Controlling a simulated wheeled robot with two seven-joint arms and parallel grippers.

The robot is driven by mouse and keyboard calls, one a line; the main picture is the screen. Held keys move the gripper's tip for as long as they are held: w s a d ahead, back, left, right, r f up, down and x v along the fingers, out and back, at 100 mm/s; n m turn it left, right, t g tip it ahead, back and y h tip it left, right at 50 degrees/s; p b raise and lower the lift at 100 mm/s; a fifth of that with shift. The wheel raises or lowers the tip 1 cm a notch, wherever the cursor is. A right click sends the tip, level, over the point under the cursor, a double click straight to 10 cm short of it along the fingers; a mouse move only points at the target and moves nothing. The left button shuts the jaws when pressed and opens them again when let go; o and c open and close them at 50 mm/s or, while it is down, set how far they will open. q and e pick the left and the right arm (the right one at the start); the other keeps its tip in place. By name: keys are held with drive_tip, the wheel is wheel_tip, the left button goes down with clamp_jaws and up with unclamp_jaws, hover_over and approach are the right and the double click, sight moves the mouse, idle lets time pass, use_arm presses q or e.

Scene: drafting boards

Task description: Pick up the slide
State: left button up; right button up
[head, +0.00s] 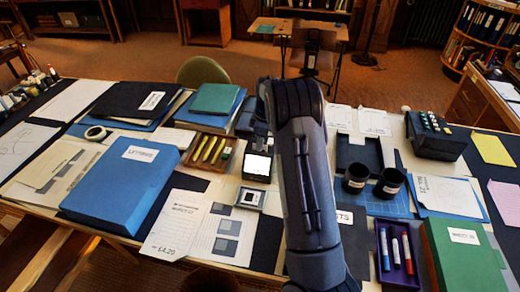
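My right arm rises from the bottom edge and covers the board to the right of the slide. My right gripper (256,126) is at the arm's far end, behind the slide and apart from it. My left gripper is not in view.
A pencil tray (192,163) and a blue binder (122,185) are left of the slide. Two black cups (372,182), a purple marker tray (398,273) and a green box (462,258) are to the right. Stacked folders (212,104) stand behind.

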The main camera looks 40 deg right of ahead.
drive_tip(key=shift+f, duration=0.6)
clamp_jaws()
drive_tip(key=shift+r, duration=0.1)
